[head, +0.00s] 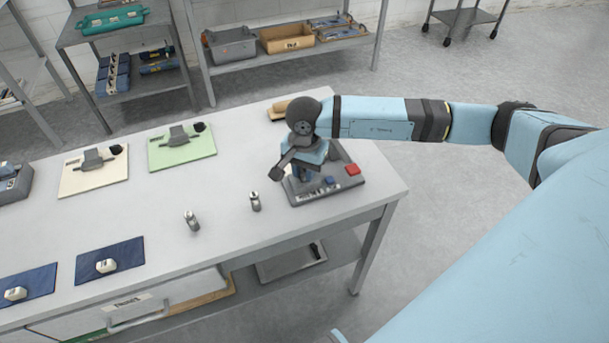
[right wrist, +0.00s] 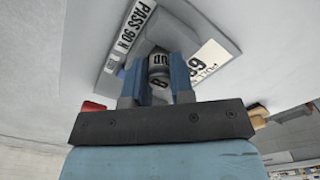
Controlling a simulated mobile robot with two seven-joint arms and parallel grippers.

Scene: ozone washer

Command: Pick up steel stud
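Two small steel studs stand upright on the workbench (head: 232,247) in the head view, one stud (head: 191,221) to the left and one stud (head: 255,201) nearer the tester. My right gripper (head: 306,180) points down over the grey tester (head: 318,197) at the bench's right end. In the right wrist view, its two blue fingers (right wrist: 158,88) stand on either side of a small lettered steel piece (right wrist: 159,84) at the tester. I cannot tell whether the fingers press on it. My left gripper is not in view.
The tester has a red button (head: 352,169) and a blue button (head: 329,181). A green mat (head: 200,153), a cream mat (head: 82,184) and dark blue mats (head: 125,249) lie to the left. Shelves with bins stand behind. The bench around the studs is clear.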

